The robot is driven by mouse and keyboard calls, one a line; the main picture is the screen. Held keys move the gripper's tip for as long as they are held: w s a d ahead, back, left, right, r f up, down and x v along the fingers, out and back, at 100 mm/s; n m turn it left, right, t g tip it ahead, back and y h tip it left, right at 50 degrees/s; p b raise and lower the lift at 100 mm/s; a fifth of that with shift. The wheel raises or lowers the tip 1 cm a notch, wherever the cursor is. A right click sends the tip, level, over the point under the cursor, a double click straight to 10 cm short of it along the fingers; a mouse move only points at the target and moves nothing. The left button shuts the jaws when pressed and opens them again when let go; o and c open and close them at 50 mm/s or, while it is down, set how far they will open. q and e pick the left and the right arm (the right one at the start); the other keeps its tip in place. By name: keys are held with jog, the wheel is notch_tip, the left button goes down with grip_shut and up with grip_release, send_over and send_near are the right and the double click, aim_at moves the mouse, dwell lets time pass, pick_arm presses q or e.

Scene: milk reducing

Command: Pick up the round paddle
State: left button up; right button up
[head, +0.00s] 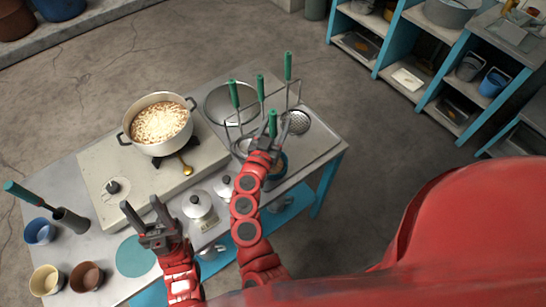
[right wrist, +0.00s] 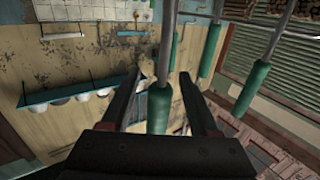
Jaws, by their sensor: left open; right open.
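Several green-handled utensils stand upright in a wire rack (head: 240,128) on the counter. Which one is the round paddle I cannot tell, since most heads are hidden. The nearest green handle (head: 272,123) is at my right gripper (head: 268,140), which is open. In the right wrist view this green handle (right wrist: 159,108) is between the two open fingers of my right gripper (right wrist: 160,82), with visible gaps on both sides. Its lower part is hidden by the gripper in the head view. My left gripper (head: 141,207) is open and empty above the counter's front left, away from the rack.
A pot of pale food (head: 160,124) sits on the stove (head: 105,160). Other green handles (head: 288,67) stand close behind the right gripper. Small bowls (head: 86,277) and a holder with a green-handled tool (head: 70,222) are at left.

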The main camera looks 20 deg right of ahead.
grip_shut()
dwell(0.4)
